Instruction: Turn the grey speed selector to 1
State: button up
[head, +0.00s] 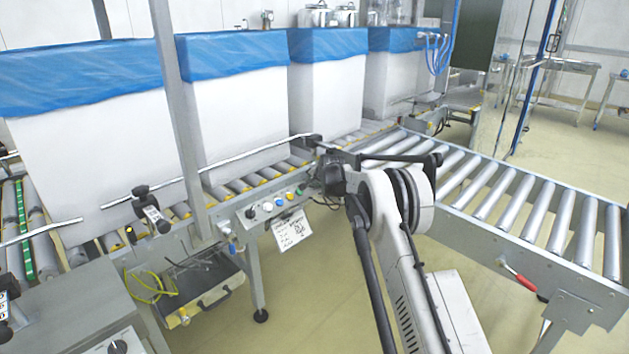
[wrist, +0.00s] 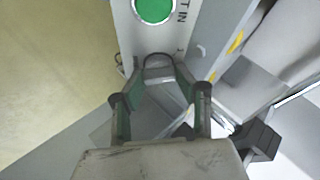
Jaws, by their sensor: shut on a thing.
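In the wrist view my gripper (wrist: 160,75) has its two green-sided fingers closed together on the grey speed selector (wrist: 158,60). Only a small rounded grey part of the selector shows between the fingertips, and its pointer and the numbers around it cannot be read. A green round button (wrist: 154,9) sits on the same panel just beyond it. In the head view my gripper (head: 324,176) is at the right end of the control panel (head: 248,225) on the conveyor's side. There my gripper and arm hide the selector.
Several white boxes with blue liners (head: 236,45) stand on the roller conveyor behind the panel. A labelled card (head: 291,231) hangs under the panel. A grey post (head: 180,110) rises at left. A second roller conveyor (head: 510,195) lies to the right, with a red handle (head: 526,283) on its side.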

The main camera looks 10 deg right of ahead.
jog(key=n+y, duration=0.1)
jog(key=n, duration=0.2)
jog(key=n+t+y, duration=0.1)
jog(key=n, duration=0.2)
jog(key=shift+n+p, duration=0.3)
jog(key=shift+p, duration=0.1)
dwell(0.3)
jog(key=o, duration=0.9)
jog(key=shift+c, duration=0.2)
jog(key=v, duration=1.2)
jog(key=shift+d, duration=0.2)
jog(key=shift+f, duration=0.1)
